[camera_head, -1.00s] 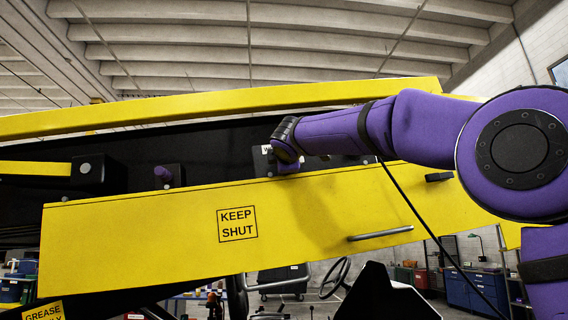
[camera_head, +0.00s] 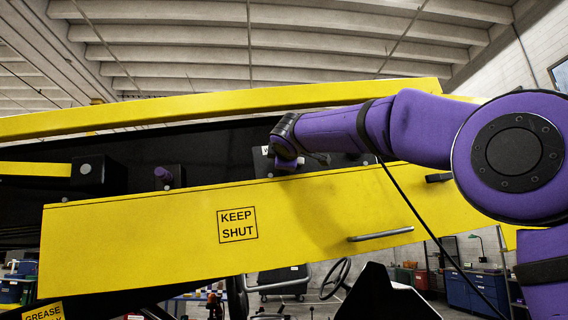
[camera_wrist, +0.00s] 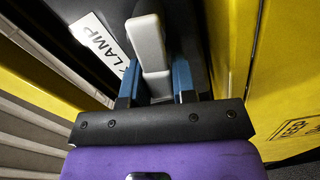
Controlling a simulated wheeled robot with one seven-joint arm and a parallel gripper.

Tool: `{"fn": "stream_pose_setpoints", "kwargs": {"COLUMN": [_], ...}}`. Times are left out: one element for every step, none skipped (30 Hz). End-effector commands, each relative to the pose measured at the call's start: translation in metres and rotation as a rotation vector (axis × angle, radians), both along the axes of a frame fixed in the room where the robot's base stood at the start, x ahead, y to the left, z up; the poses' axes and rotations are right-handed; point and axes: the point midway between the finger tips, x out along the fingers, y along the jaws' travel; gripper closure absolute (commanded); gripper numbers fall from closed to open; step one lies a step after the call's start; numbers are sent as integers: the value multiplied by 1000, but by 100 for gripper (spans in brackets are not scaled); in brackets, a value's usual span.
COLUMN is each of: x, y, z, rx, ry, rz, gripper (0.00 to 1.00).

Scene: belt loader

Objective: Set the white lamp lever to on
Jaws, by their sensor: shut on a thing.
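The white lever (camera_wrist: 147,42) shows in the wrist view as a pale rounded bar between the two blue fingers of my gripper (camera_wrist: 155,80). The fingers are shut on it, one on each side. A white label (camera_wrist: 98,40) ending in "LAMP" is beside the lever, partly cut off. In the head view my gripper (camera_head: 288,164) is at the dark recess above the yellow panel. There the lever is hidden behind my wrist, and only a bit of the label (camera_head: 266,151) shows.
A yellow panel (camera_head: 150,235) marked "KEEP SHUT" lies just below my gripper, with a grey bar handle (camera_head: 380,234). A purple-topped knob (camera_head: 164,174) stands to the left in the recess. A yellow beam (camera_head: 220,103) runs above.

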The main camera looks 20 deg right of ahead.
Motion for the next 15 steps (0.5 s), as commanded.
{"fn": "stream_pose_setpoints", "kwargs": {"x": [0, 0, 0, 0, 0, 0, 0, 0, 0, 0, 0, 0, 0, 0, 0], "y": [0, 0, 0, 0, -1, -1, -1, -2, -2, -3, -3, -4, -4, -5, -5], "z": [1, 3, 4, 6, 7, 8, 9, 10, 12, 13, 14, 15, 16, 17, 18], "rx": [38, 65, 101, 129, 156, 192, 218, 245, 280, 306, 331, 362, 387, 409, 438], "ry": [-7, -12, -19, -25, -30, -37, -42, -47, -54, -59, -64, -70, -75, -79, -84], "rz": [0, 0, 0, 0, 0, 0, 0, 0, 0, 0, 0, -1, -1, -1, -1], "gripper": [98, 98, 98, 98, 98, 98, 98, 98, 98, 98, 98, 98, 98, 98, 98]}}
